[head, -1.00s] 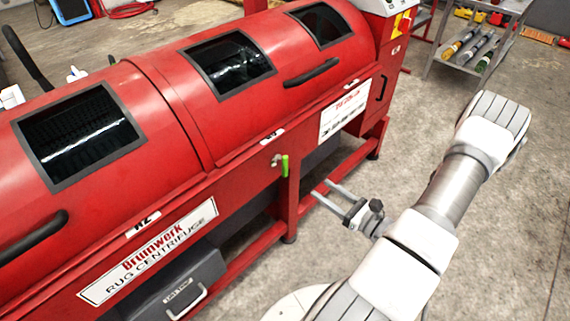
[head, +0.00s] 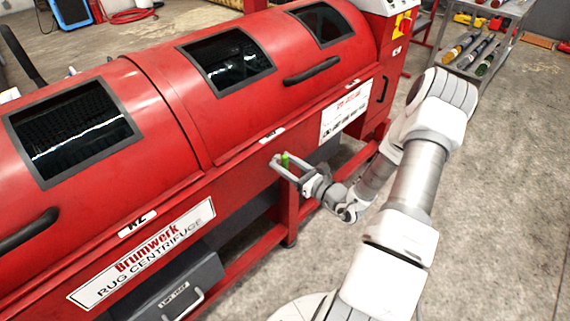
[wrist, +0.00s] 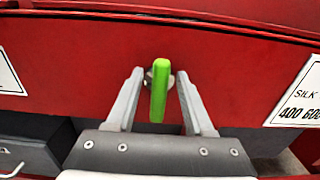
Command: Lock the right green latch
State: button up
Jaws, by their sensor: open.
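The green latch (wrist: 160,90) is on the red front of the rug centrifuge (wrist: 70,60), below the lid seam. In the wrist view its green handle hangs down, nearly upright in the picture, from a metal pivot. My gripper (wrist: 158,88) is open, with one finger on each side of the handle and a visible gap on both sides. In the head view my gripper (head: 281,163) is at the machine's front, and the green latch (head: 285,160) shows only in part between the fingers. I cannot tell whether the fingers touch the red panel.
A lid handle (head: 311,72) sticks out above and right of the latch. A grey lint drawer (head: 190,285) is low on the left. A metal shelf cart (head: 480,50) stands at the back right. The concrete floor (head: 500,220) on the right is clear.

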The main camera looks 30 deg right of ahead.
grip_shut()
dwell(0.5)
jog(key=m+p, duration=0.1)
jog(key=p, duration=0.1)
jog(key=m+p, duration=0.1)
jog(key=m, duration=0.1)
jog(key=shift+d+r+m+p, duration=0.2)
jog(key=shift+m+p, duration=0.1)
jog(key=shift+p, duration=0.1)
jog(key=m+p, duration=0.2)
jog(key=m, duration=0.1)
jog(key=m+p, duration=0.1)
jog(key=shift+d+f+m, duration=0.2)
jog(key=shift+f+m, duration=0.05)
jog(key=shift+m, duration=0.05)
jog(key=m, duration=0.1)
jog(key=m+p, duration=0.1)
jog(key=m, duration=0.1)
jog(key=m+p, duration=0.1)
jog(key=m, duration=0.1)
jog(key=shift+w+d+f, duration=0.15)
jog(key=shift+f, duration=0.15)
jog(key=shift+f+m+p, duration=0.2)
jog(key=shift+m+p, duration=0.15)
jog(key=shift+m, duration=0.85)
jog(key=shift+f+m+p, duration=0.15)
jog(key=shift+m+p, duration=0.2)
jog(key=shift+m, duration=0.85)
